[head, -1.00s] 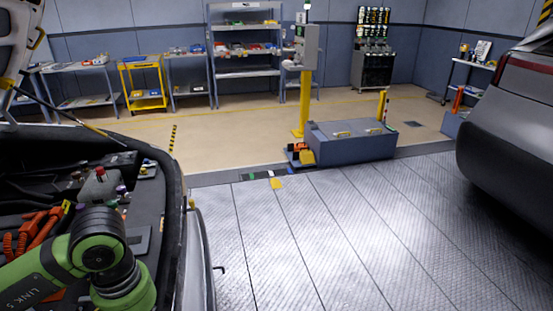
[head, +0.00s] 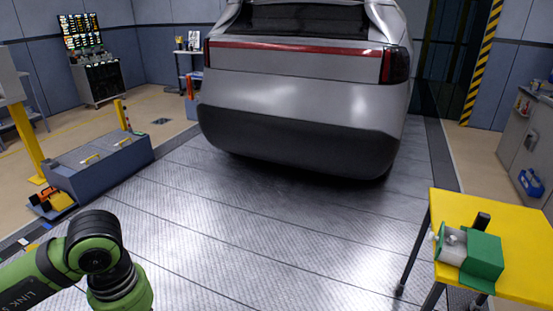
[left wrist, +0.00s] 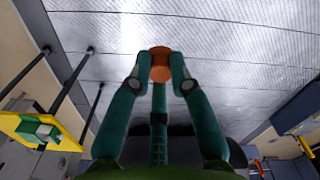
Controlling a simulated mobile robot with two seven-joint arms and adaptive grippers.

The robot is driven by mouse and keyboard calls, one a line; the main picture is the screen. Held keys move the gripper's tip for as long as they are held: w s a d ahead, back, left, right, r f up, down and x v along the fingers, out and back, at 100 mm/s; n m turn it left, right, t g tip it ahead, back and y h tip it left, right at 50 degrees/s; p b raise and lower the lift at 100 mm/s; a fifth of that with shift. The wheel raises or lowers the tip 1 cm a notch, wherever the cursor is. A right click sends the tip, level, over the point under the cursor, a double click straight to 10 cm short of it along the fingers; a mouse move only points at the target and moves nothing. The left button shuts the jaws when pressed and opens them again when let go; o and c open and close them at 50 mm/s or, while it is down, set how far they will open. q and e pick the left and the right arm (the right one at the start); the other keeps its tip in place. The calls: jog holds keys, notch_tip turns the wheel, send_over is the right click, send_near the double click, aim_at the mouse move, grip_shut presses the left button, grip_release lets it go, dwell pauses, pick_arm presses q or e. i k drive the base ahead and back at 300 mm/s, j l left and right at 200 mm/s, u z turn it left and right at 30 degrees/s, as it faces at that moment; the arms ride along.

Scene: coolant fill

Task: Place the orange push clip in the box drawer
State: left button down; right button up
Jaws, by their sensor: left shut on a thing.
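The orange push clip (left wrist: 161,56) is held between the fingertips of my left gripper (left wrist: 160,72), which is shut on it, in the left wrist view. Bare metal floor lies behind it. In the head view my left arm comes in at the lower left, and its gripper is out of frame. My right gripper is not seen. A green and grey box-like item (head: 472,250) stands on a yellow-topped table (head: 520,265) at the right.
A silver car (head: 300,90) stands ahead. A low grey chest (head: 100,172) with yellow handles sits at the left. A grey cabinet (head: 525,150) is at the far right. The metal-plate floor (head: 260,235) between car and table is clear.

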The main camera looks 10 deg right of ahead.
aim_at(449, 255)
jog(key=z, duration=1.7)
jog(key=i+j+z, duration=0.15)
jog(key=i, duration=0.3)
jog(key=i+j+z, duration=0.2)
jog(key=i, duration=0.3)
jog(key=i+j+z, duration=0.15)
jog(key=i+j, duration=0.15)
jog(key=i, duration=0.15)
